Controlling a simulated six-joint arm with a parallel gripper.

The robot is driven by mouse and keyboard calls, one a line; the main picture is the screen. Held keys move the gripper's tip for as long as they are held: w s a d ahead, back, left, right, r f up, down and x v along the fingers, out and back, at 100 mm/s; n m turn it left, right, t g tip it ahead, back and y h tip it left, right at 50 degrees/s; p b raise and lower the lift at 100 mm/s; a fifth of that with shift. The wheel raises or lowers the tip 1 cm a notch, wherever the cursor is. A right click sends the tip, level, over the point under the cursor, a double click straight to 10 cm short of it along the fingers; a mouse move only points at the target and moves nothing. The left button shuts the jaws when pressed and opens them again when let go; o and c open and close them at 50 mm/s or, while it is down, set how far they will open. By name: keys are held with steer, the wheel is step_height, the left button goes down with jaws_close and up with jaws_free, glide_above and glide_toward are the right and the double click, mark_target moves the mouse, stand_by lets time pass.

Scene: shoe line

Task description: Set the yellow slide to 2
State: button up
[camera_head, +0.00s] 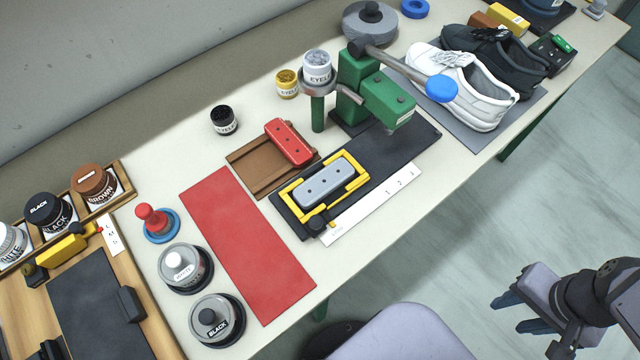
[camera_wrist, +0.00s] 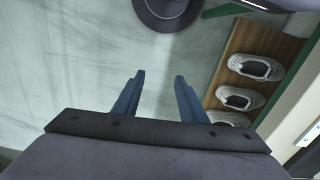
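The yellow slide (camera_head: 294,206) is an open yellow frame around a grey block (camera_head: 325,184) with dark holes. It sits toward the left, near end of a dark rail (camera_head: 405,146), with a black knob (camera_head: 318,221) at its near corner. A white scale strip (camera_head: 358,216) runs along the rail's front edge, with 1, 2 and 3 toward its right end. The slide's frame lies left of the 1. My gripper (camera_head: 508,314) is at the lower right, off the table and far from the slide. In the wrist view, its blue fingers (camera_wrist: 160,78) are apart with nothing between them.
A green press (camera_head: 385,98) stands over the rail's far side. A red block (camera_head: 288,142) on a brown fixture lies left of the slide, with a red mat (camera_head: 245,245) nearer. Shoes (camera_head: 470,90) stand at right.

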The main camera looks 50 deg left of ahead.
steer(key=s+a+r+n+h+p, duration=0.1)
steer(key=s+a+r+n+p, duration=0.3)
steer(key=a, duration=0.4)
steer(key=s+a+r+n+p, duration=0.2)
steer(key=s+a+n+p, duration=0.1)
steer(key=a+n, duration=0.3)
step_height(320, 180, up, 8)
steer(key=n+y+p, duration=0.1)
steer(key=n+p, duration=0.4)
steer(key=n, duration=0.6)
glide_above(316, 221)
steer(key=shift+a, duration=0.25)
steer(key=shift+a+r+n, duration=0.2)
steer(key=shift+r+n, duration=0.1)
steer(key=shift+n, duration=0.5)
steer(key=n, duration=0.3)
steer(key=shift+d+n, duration=0.3)
steer(key=shift+d, duration=0.1)
steer(key=shift+f, duration=0.15)
steer(key=shift+f+p, duration=0.95)
steer(key=shift+f, duration=2.55)
